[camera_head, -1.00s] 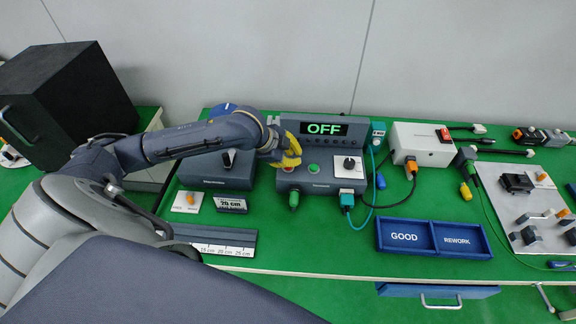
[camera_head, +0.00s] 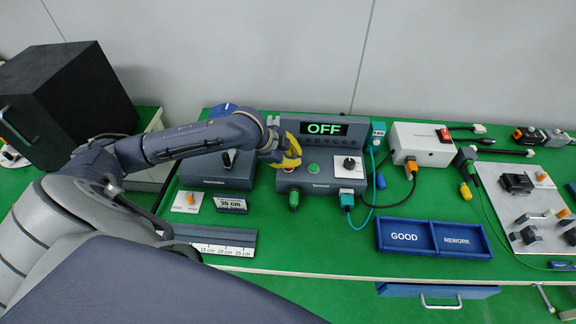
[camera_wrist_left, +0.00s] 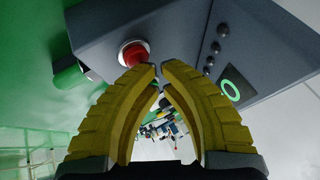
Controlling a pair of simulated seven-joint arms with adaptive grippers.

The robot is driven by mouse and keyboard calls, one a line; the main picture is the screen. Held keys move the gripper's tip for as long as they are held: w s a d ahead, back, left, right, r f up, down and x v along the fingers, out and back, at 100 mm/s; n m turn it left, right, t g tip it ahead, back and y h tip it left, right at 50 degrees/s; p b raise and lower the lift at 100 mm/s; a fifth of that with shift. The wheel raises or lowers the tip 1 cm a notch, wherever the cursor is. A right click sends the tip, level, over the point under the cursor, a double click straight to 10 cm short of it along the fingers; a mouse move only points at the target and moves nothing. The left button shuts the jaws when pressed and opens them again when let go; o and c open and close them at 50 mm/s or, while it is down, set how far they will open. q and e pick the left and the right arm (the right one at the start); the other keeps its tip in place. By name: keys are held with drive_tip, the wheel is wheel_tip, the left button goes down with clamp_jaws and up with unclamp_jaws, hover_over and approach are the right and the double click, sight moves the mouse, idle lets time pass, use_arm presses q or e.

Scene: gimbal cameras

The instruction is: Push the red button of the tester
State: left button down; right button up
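The tester (camera_head: 335,180) is a dark grey box with a raised back panel whose display (camera_head: 324,129) reads OFF in green. Its red button (camera_wrist_left: 133,53) shows clearly in the left wrist view as a red cap in a pale ring. In the head view the yellow fingers mostly hide it. My left gripper (camera_head: 293,151) is over the left part of the tester. In the left wrist view its fingertips (camera_wrist_left: 157,67) are together, with nothing held, just to the right of the red button. I cannot tell whether they touch it. My right gripper is not in view.
A green button (camera_head: 313,168) and a black knob (camera_head: 349,163) sit right of the fingers. Cables run from the tester to a white power box (camera_head: 423,144). A blue GOOD/REWORK tray (camera_head: 434,239) lies front right. A grey box (camera_head: 216,170) stands left, under my arm.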

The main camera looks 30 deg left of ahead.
use_arm(q)
drive_tip(key=shift+f, duration=0.1)
idle(0.6)
drive_tip(key=shift+f, duration=0.35)
drive_tip(key=shift+r, duration=0.5)
idle(0.4)
drive_tip(key=shift+r, duration=2.95)
